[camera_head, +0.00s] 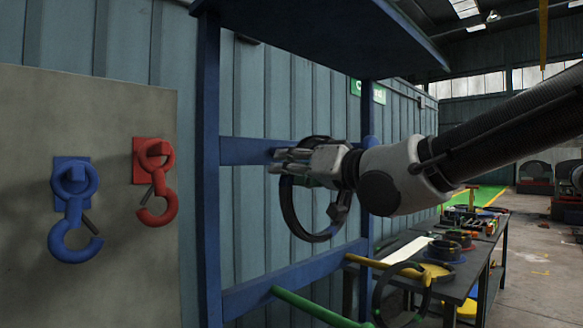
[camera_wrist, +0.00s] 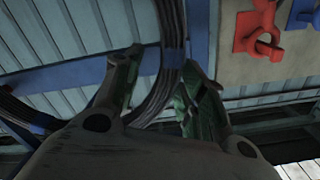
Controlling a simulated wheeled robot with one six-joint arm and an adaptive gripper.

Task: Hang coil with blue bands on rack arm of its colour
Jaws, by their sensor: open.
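A dark coil (camera_head: 292,215) hangs upright in front of the upper crossbar of the blue rack (camera_head: 209,170). In the wrist view the coil (camera_wrist: 168,25) passes between my fingers, and blue bands (camera_wrist: 174,59) show on it. My gripper (camera_head: 285,162) is at the coil's upper part, its jaws open on either side of the strand in the wrist view (camera_wrist: 160,85). Whether a finger touches the coil I cannot tell. A blue rack arm is not clearly visible; my gripper covers the coil's upper part, so what bears the coil is hidden.
Lower on the rack, a green arm (camera_head: 310,306) and a yellow arm (camera_head: 385,266) stick out. Another dark coil (camera_head: 378,298) hangs at the yellow arm. A blue hook (camera_head: 70,240) and a red hook (camera_head: 160,212) are on a board at left. A cluttered table (camera_head: 465,272) stands at right.

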